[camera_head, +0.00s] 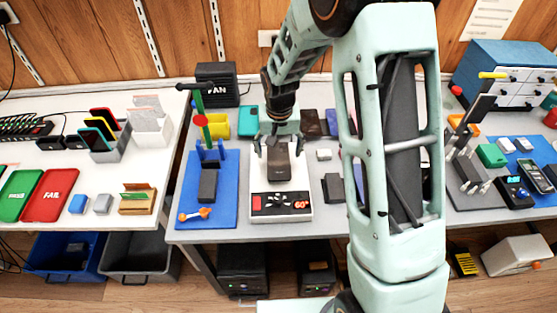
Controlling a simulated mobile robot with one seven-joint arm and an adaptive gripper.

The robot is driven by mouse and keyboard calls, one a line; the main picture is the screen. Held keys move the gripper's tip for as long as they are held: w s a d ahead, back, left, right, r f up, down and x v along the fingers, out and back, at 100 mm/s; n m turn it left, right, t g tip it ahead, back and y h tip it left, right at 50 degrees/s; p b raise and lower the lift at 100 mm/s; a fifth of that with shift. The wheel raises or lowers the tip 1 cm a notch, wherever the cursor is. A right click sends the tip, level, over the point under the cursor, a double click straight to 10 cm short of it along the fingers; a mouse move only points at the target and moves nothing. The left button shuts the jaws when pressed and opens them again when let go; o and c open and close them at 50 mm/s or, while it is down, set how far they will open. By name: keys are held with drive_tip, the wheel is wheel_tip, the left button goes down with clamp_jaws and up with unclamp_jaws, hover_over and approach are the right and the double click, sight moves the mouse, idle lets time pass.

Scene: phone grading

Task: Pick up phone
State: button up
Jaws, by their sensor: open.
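A dark brown phone (280,165) lies flat on a white device (259,191) with a red button and a small display on its front. My gripper (278,146) is open and points down over the phone's far end. One finger shows on each side of the phone. I cannot tell whether either finger touches it or how high the fingers are.
A blue mat (186,217) with a dark block (208,187) and an orange tool lies left of the device. A dark item (334,188) stands close on its right. Coloured items and a FAN box (217,84) stand behind.

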sight(279, 160)
drive_tip(key=shift+w+f, duration=0.15)
drive_tip(key=shift+f, duration=0.7)
drive_tip(key=shift+w+f, duration=0.15)
drive_tip(key=shift+f, duration=0.7)
drive_tip(key=shift+c, duration=0.4)
drive_tip(key=c, duration=1.4)
drive_tip(key=shift+r, duration=0.1)
